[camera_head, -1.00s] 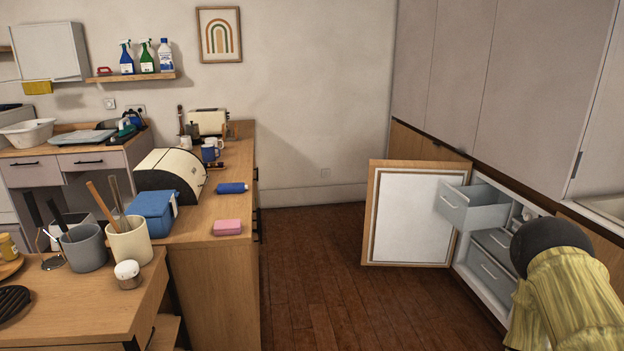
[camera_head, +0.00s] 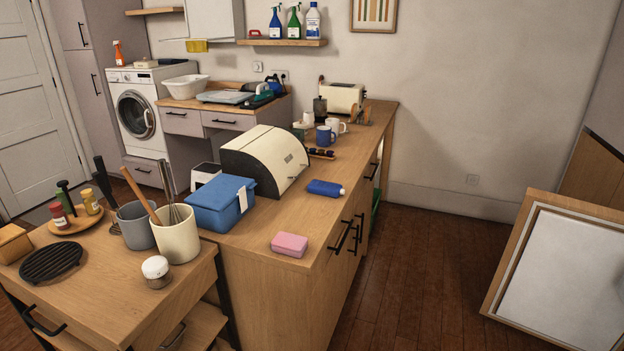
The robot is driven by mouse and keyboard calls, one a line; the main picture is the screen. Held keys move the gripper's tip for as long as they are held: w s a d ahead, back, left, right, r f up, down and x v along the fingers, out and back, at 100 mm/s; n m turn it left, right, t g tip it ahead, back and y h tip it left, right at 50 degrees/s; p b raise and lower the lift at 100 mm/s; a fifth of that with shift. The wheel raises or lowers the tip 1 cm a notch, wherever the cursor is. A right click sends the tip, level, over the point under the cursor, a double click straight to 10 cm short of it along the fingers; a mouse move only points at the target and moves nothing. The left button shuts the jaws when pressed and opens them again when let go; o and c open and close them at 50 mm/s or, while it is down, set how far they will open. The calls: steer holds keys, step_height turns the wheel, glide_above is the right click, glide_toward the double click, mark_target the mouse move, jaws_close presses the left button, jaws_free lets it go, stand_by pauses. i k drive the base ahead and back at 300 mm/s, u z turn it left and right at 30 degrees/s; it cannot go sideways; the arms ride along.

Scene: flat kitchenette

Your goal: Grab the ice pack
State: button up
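A small flat blue pack with a white end (camera_head: 325,188) lies on the wooden counter, near its right edge. It looks like the ice pack, though I cannot tell for sure. A pink block (camera_head: 289,244) lies nearer, at the counter's front corner. A blue box with a white tag (camera_head: 220,203) stands to the left of both. My gripper is not in view, so I cannot see whether it holds anything.
A cream bread bin (camera_head: 264,162) stands behind the blue box. Mugs (camera_head: 325,137) and a toaster (camera_head: 342,97) are farther back. Utensil pots (camera_head: 176,236) stand on the near-left cart. Floor (camera_head: 420,290) between is clear.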

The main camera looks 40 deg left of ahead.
mark_target(322, 188)
steer(key=u, duration=0.75)
steer(key=i, duration=0.8)
steer(key=u, duration=0.95)
